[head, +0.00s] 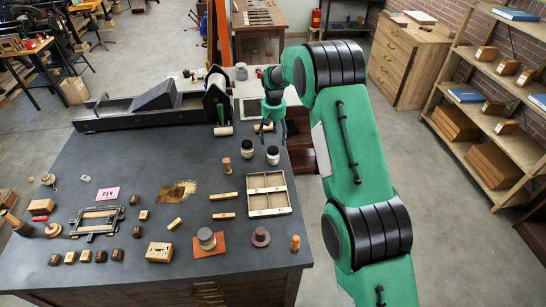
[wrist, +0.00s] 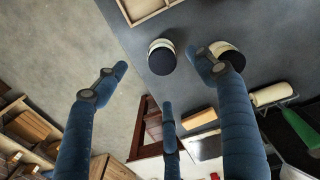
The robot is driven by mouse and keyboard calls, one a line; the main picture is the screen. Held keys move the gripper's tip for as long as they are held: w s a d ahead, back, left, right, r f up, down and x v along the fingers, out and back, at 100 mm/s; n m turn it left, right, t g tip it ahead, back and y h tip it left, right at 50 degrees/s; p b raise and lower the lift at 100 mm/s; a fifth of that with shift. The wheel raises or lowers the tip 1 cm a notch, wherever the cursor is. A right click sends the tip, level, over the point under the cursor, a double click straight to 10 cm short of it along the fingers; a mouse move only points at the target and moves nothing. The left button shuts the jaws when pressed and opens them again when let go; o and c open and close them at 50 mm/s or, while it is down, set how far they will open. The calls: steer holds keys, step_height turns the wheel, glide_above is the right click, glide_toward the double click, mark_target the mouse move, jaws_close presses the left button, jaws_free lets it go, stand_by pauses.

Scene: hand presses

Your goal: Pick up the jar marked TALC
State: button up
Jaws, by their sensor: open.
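Two small jars with dark lids and pale bodies stand upright on the dark table: a left jar (head: 247,149) and a right jar (head: 272,157) in the head view. No lettering is readable, so I cannot tell which is TALC. My gripper (head: 273,132) is open and empty, just behind and above the right jar. In the wrist view, the right jar (wrist: 161,58) lies ahead of the gap between the spread fingers of my gripper (wrist: 162,82). The left jar (wrist: 232,56) is partly hidden behind the right-hand finger there.
A divided wooden tray (head: 288,190) lies in front of the jars on the dark table (head: 150,235). A pale roller (head: 223,131) and a black press (head: 150,110) are behind and left. A wooden peg (head: 227,166) stands near the left jar. The table's right edge is close.

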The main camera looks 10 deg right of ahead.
mark_target(274, 150)
step_height(274, 150, down, 8)
steer(key=shift+f, duration=0.15)
stand_by(0.3)
steer(key=shift+f, duration=0.1)
steer(key=shift+w+f+p, duration=0.2)
steer(key=shift+f+p, duration=0.15)
steer(key=shift+f, duration=2.15)
steer(key=c, duration=1.4)
